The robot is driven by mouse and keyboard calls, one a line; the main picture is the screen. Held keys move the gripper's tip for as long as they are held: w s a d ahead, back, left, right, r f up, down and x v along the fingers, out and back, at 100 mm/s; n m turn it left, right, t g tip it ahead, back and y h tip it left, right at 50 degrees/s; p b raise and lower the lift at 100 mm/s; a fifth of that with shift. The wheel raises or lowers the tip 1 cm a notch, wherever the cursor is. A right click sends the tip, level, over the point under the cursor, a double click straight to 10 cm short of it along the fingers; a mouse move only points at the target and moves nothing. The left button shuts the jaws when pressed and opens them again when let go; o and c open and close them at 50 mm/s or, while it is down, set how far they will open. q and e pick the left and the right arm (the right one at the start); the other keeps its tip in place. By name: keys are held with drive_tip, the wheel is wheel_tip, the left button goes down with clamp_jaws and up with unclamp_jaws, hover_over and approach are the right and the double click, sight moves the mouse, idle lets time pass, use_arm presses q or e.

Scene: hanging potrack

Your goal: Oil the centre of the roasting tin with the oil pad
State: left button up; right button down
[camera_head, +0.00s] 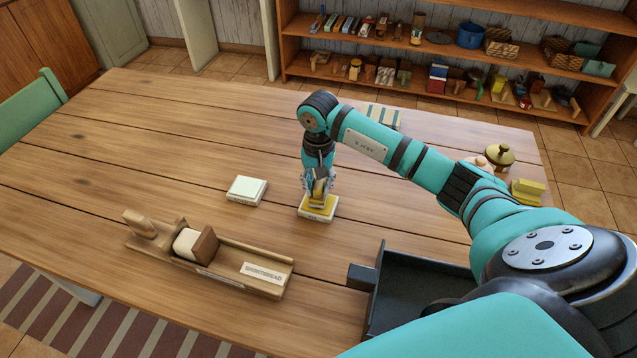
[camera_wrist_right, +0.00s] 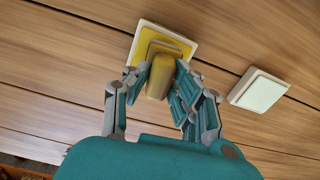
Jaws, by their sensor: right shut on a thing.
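My right gripper (camera_head: 318,192) is shut on a yellow-tan block-like handle with a stepped base (camera_wrist_right: 160,76), which I take as the oil pad. Its underside is hidden. It stands on or just over a flat white-rimmed square with a yellow top (camera_head: 318,212); I cannot tell whether they touch. The square also shows in the right wrist view (camera_wrist_right: 186,40). The dark roasting tin (camera_head: 425,262), with a handle at its left, is at the table's near right, partly hidden by my right arm. My left gripper is not in view.
A white square with a pale green top (camera_head: 247,190) lies left of the gripper. A wooden holder labelled "SHORTBREAD" (camera_head: 225,268) is nearer. A lidded brass-coloured pot (camera_head: 499,156) and a yellow block (camera_head: 528,192) stand at the right. The table's left side is clear.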

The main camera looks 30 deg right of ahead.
sight(318, 184)
drive_tip(key=shift+f+b, duration=0.35)
drive_tip(key=shift+f, duration=0.05)
drive_tip(key=shift+f, duration=0.1)
idle(1.8)
wheel_tip(318, 184, up, 2)
drive_tip(key=shift+r+p, duration=0.1)
drive_tip(key=shift+p, duration=0.25)
drive_tip(key=shift+r+p, duration=1.25)
drive_tip(key=shift+r, duration=1.25)
